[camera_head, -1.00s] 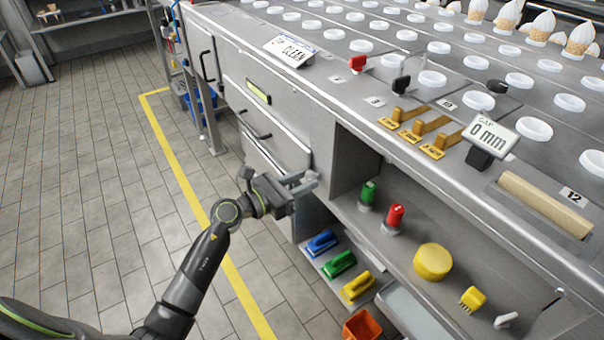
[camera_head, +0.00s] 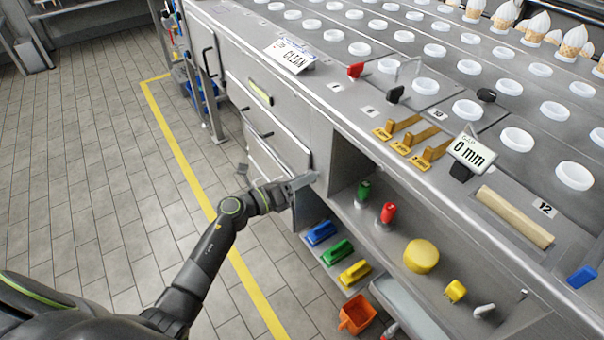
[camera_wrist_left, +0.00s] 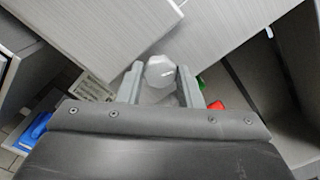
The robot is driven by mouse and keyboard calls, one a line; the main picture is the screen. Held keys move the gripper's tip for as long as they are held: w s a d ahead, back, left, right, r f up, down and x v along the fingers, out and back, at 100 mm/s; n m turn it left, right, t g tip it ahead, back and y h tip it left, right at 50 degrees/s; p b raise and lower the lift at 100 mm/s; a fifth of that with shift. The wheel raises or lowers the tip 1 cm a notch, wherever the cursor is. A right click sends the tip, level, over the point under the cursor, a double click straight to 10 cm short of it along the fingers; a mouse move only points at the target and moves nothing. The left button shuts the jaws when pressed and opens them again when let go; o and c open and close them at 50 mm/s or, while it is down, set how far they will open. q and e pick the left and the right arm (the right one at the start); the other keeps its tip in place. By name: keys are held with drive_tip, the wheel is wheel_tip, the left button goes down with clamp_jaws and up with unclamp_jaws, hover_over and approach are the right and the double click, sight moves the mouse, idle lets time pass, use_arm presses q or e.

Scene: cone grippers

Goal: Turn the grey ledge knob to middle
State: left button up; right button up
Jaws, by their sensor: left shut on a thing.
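The grey knob (camera_wrist_left: 160,72) is a pale, faceted knob in the left wrist view, sitting between the two finger pads. My left gripper (camera_wrist_left: 160,90) is shut on it, with one finger on each side. In the head view my left gripper (camera_head: 300,183) is at the front of the steel counter, by the edge of the open shelf bay. There the knob is mostly hidden by the fingers, and its pointing direction cannot be made out. My right gripper is not in view.
Drawers with handles (camera_head: 258,133) lie just behind the gripper. The open bay holds a green-handled tool (camera_head: 364,190), a red-handled tool (camera_head: 388,212) and a yellow round block (camera_head: 421,256). Brushes (camera_head: 337,252) sit lower. The floor at left is clear.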

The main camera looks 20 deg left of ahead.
use_arm(q)
drive_tip(key=shift+n+p, duration=1.4)
drive_tip(key=shift+n, duration=0.5)
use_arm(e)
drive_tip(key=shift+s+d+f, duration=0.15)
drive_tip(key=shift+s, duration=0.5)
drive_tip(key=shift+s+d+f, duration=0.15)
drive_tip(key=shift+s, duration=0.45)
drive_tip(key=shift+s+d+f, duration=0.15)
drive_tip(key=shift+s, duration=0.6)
use_arm(q)
drive_tip(key=o, duration=1)
drive_tip(key=shift+a, duration=0.1)
drive_tip(key=shift+c, duration=0.2)
